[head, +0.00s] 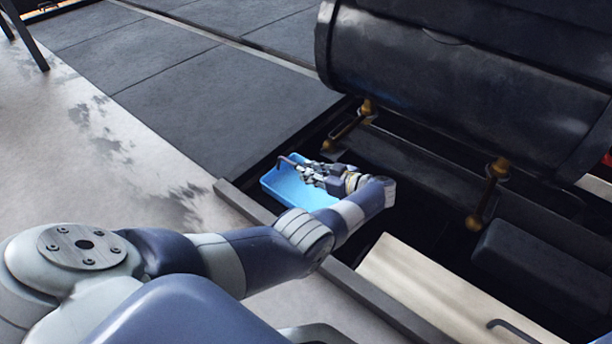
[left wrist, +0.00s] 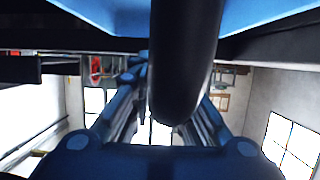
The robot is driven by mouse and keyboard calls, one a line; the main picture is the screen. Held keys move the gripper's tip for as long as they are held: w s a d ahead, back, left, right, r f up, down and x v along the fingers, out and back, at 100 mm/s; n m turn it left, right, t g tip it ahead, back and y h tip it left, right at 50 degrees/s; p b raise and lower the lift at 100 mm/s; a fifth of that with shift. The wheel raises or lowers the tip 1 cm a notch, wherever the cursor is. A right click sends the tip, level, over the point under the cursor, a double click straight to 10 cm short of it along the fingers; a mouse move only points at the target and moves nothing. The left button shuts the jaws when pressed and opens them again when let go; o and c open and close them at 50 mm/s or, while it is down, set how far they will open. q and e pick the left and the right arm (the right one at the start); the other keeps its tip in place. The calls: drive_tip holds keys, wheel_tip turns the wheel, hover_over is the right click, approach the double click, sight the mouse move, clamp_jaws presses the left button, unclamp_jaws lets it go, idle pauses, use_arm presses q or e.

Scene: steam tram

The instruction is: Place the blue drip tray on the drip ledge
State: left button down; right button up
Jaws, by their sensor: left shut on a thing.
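The blue drip tray (head: 277,183) is in the head view, at the dark recess below the black boiler. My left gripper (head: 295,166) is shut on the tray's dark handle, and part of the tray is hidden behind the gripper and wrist. In the left wrist view the dark handle (left wrist: 184,60) runs between the fingers, with the blue tray (left wrist: 265,12) along the top edge. I cannot tell for sure which surface is the drip ledge, or whether the tray touches anything below it. My right gripper is not in view.
The black boiler (head: 470,70) overhangs the recess, with brass fittings (head: 497,167) below it. A grey curb (head: 238,203) edges the recess. A pale board with a dark handle (head: 425,285) lies at the lower right. Dark floor slabs (head: 210,110) at the back left are clear.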

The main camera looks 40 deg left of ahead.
use_arm(q)
drive_tip(key=shift+r, duration=0.15)
drive_tip(key=c, duration=1.5)
unclamp_jaws()
drive_tip(key=shift+c, duration=0.2)
drive_tip(key=p+v, duration=0.2)
drive_tip(key=v, duration=0.8)
drive_tip(key=shift+d+p, duration=0.3)
drive_tip(key=shift+d, duration=0.05)
drive_tip(key=shift+s+d+r, duration=0.1)
drive_tip(key=shift+d+r, duration=0.15)
drive_tip(key=shift+d, duration=0.4)
